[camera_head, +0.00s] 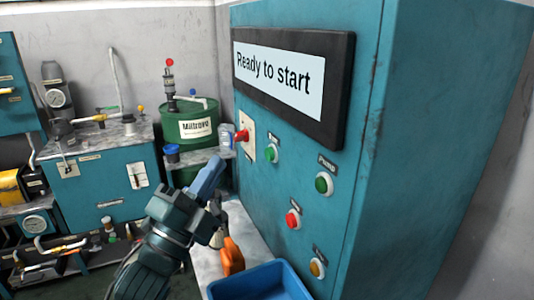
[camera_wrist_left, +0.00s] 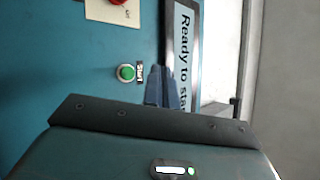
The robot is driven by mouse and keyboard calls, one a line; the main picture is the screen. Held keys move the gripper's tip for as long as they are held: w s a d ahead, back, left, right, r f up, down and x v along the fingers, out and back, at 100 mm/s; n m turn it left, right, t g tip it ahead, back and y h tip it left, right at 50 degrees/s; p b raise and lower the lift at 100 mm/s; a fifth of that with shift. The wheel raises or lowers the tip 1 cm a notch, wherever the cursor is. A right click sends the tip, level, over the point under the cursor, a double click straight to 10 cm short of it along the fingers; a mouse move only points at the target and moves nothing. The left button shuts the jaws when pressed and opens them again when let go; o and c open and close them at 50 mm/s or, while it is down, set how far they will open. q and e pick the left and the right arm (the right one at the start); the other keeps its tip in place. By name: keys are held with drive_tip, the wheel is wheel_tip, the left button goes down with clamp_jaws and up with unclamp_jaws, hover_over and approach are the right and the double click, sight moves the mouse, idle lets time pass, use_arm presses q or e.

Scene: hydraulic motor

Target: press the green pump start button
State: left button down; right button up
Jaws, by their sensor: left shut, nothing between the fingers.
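Two green buttons sit on the front of the teal control cabinet (camera_head: 390,150). The lower right green button (camera_head: 323,184) has a small label above it that looks like "Pump". The other green button (camera_head: 271,153) is further left, and its label is too small to read for sure. My left gripper (camera_head: 214,168) is shut and empty, to the left of the panel and apart from it. In the left wrist view one green button (camera_wrist_left: 126,73) with a label shows left of my closed fingers (camera_wrist_left: 161,80). My right gripper is not in view.
The cabinet display (camera_head: 280,80) reads "Ready to start". A red switch (camera_head: 242,136), a red button (camera_head: 293,220) and an orange button (camera_head: 317,268) are also on the panel. A blue bin (camera_head: 258,284) and an orange object (camera_head: 232,257) are below. A green drum (camera_head: 197,128) stands behind.

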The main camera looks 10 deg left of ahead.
sight(270, 154)
use_arm(q)
drive_tip(key=shift+w+d, duration=0.55)
drive_tip(key=shift+d, duration=0.3)
drive_tip(key=shift+w+d, duration=0.55)
drive_tip(key=shift+d, duration=0.25)
drive_tip(key=shift+w+d, duration=0.55)
drive_tip(key=shift+d, duration=0.3)
drive_tip(key=shift+w+d, duration=0.1)
drive_tip(key=shift+w+d, duration=0.15)
drive_tip(key=shift+d, duration=0.1)
drive_tip(key=shift+d, duration=0.1)
idle(0.5)
